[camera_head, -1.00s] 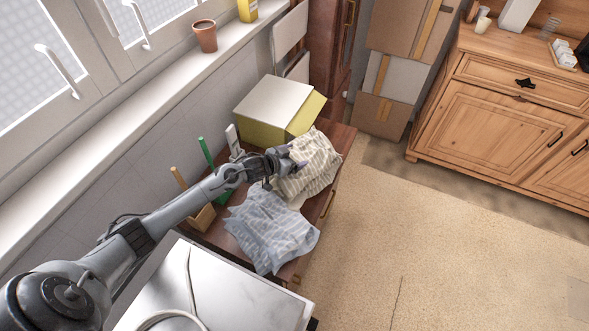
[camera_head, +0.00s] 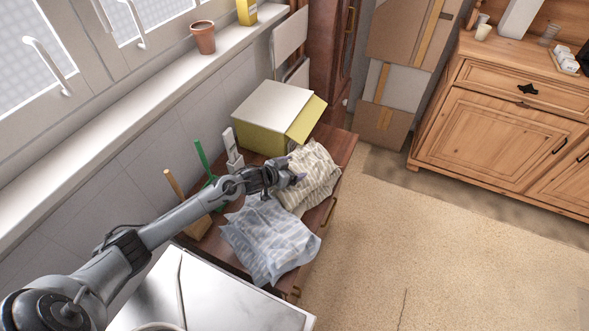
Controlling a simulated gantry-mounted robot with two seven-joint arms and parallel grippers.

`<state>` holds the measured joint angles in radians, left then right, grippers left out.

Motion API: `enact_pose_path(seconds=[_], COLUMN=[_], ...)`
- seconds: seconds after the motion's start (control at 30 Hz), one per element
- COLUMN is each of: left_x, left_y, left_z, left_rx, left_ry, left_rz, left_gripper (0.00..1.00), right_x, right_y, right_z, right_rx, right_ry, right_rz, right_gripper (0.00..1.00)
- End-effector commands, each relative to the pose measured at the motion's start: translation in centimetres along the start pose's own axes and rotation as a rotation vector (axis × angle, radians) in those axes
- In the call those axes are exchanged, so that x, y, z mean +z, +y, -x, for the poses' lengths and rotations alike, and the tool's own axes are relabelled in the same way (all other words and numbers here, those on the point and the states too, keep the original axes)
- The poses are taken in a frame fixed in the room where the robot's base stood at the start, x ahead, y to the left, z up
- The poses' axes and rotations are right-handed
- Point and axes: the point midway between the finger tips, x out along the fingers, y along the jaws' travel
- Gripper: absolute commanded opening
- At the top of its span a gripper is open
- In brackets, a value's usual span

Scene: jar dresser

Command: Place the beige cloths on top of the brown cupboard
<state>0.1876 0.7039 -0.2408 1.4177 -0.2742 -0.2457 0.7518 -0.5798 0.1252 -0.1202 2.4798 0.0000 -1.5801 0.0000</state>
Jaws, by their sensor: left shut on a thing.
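A crumpled beige striped cloth (camera_head: 318,178) lies on the right part of a low dark-brown cupboard (camera_head: 340,143) by the wall. My left gripper (camera_head: 296,179) is at the cloth's left side and shut on it. The cloth still appears to rest on the cupboard top. The fingertips are partly hidden against the fabric. A light-brown wooden cupboard (camera_head: 490,130) stands at the right across the floor. My right gripper is not in view.
A yellow-green box (camera_head: 262,138) with an open flap stands behind the beige cloth. A green brush (camera_head: 203,158), a white upright item (camera_head: 233,150) and a wooden holder (camera_head: 195,225) stand near my arm. Cups and a tray stand on the light-brown cupboard. The floor between is clear.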

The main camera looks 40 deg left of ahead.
Motion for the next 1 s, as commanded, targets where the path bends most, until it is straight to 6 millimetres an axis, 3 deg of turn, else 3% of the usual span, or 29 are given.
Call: enact_pose_path(seconds=[0.07, 0.1, 0.13, 0.57, 1.0], left_x=[0.0, 0.1, 0.1, 0.0, 0.1], left_y=[0.0, 0.0, 0.0, 0.0, 0.0], left_z=[-0.1, -0.1, -0.1, 0.8, 7.5], left_rx=[0.0, 0.0, 0.0, 0.0, -0.001], left_ry=[0.003, 0.0, 0.0, -0.001, -0.003], left_rz=[0.0, 0.0, 0.0, 0.001, -0.001], left_gripper=[0.18, 0.95, 1.0, 1.0, 1.0], right_x=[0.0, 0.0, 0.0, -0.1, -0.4], right_y=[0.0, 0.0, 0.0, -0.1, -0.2], right_z=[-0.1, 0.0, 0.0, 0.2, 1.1], right_rx=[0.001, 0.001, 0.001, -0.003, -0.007], right_ry=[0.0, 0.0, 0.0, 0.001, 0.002], right_rz=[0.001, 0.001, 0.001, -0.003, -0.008], right_gripper=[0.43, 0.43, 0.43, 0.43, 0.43])
